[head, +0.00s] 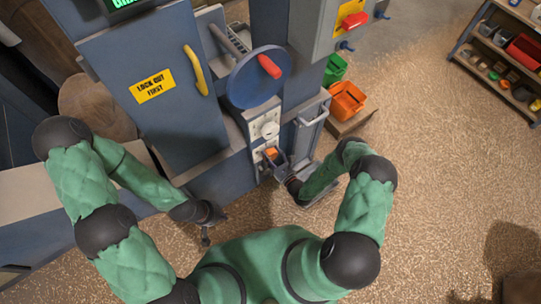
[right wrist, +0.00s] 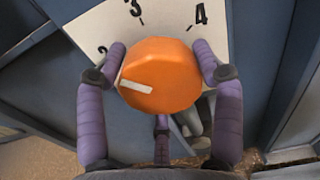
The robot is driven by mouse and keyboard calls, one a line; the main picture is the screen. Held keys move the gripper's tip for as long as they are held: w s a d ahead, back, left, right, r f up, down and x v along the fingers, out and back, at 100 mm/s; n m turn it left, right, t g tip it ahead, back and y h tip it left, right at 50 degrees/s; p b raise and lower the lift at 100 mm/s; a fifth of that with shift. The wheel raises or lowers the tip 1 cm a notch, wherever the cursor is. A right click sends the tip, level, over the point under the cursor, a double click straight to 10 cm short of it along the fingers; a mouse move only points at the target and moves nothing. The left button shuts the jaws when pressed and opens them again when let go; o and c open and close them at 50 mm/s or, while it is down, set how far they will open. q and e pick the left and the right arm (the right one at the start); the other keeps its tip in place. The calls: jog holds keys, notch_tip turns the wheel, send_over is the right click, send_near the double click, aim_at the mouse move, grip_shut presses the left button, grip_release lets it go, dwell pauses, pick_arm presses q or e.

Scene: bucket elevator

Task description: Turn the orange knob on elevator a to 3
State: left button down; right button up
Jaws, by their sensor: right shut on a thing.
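The orange knob (right wrist: 160,74) fills the middle of the right wrist view, in front of a white dial plate (right wrist: 180,18) with 3 and 4 visible and a partly covered 2. Its white pointer mark lies on the left side, aimed left and slightly up, below the 2. My right gripper (right wrist: 162,70) is shut on the knob, with purple fingers at its left and right sides and another below. In the head view the knob (head: 271,152) sits low on the elevator's panel. My left gripper (head: 207,228) hangs away from the machine, too small to read.
Above the knob are a white dial (head: 268,130) and a blue wheel (head: 256,78) with a red handle. A blue door (head: 150,85) with a yellow handle stands left. An orange bin (head: 346,100) and green bin (head: 335,68) are right.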

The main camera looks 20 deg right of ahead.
jog(key=m, duration=0.4)
jog(key=shift+w+r+m+b, duration=0.1)
jog(key=shift+r+m+b, duration=0.05)
jog(key=shift+m+b, duration=0.15)
jog(key=shift+w+d+m, duration=0.1)
jog(key=shift+d+m, duration=0.05)
jog(key=shift+m, duration=1.75)
jog(key=shift+r, duration=0.1)
jog(key=o, duration=1.1)
jog(key=shift+o, duration=0.2)
jog(key=shift+s+d+f, duration=0.15)
jog(key=shift+s+f, duration=0.05)
jog(key=shift+s, duration=0.35)
jog(key=v, duration=1.1)
